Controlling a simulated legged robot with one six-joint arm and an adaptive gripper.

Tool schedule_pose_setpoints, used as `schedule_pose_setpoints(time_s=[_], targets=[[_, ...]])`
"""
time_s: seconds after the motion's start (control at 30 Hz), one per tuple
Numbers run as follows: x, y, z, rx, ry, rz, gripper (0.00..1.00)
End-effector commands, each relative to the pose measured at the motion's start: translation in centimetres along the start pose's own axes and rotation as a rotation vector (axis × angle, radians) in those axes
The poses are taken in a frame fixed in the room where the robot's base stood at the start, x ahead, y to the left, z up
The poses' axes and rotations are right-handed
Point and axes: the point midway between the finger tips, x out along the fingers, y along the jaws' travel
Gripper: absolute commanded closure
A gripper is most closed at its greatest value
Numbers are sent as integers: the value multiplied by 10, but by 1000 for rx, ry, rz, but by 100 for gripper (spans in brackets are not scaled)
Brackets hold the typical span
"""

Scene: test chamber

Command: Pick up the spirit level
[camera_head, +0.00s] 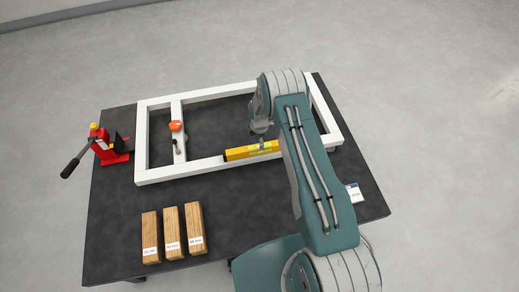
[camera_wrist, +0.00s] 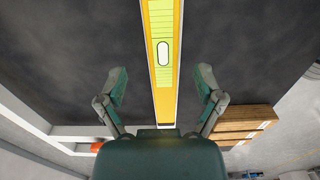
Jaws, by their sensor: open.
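The spirit level (camera_head: 240,153) is a long yellow bar with a pale vial window. In the head view it lies along the front bar of the white frame (camera_head: 165,175), and my arm hides its right part. In the wrist view the level (camera_wrist: 163,40) runs down the middle of the picture, between my two spread fingers. My gripper (camera_wrist: 162,82) is open, with one finger on each side of the level and a visible gap to both. In the head view my gripper (camera_head: 261,128) is at the level, partly hidden by my arm.
The dark table (camera_head: 235,220) carries a red jack (camera_head: 107,146) at the left and several wooden blocks (camera_head: 172,232) at the front. An orange-topped tool (camera_head: 176,127) sits on the frame's crossbar. A small white box (camera_head: 354,192) lies at the right edge. The front middle is clear.

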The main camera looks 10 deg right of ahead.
Motion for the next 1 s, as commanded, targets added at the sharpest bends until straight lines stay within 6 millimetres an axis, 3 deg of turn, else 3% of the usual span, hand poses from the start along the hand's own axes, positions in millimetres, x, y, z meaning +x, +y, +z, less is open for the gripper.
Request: schedule_pose_setpoints(time_s=[0.23, 0.57, 0.7, 0.77, 1.0], targets=[[38, -3, 0, 0, 0, -2, 14], [45, -2, 0, 0, 0, -1, 14], [45, -2, 0, 0, 0, -1, 77], [45, -2, 0, 0, 0, -1, 100], [45, -2, 0, 0, 0, -1, 100]])
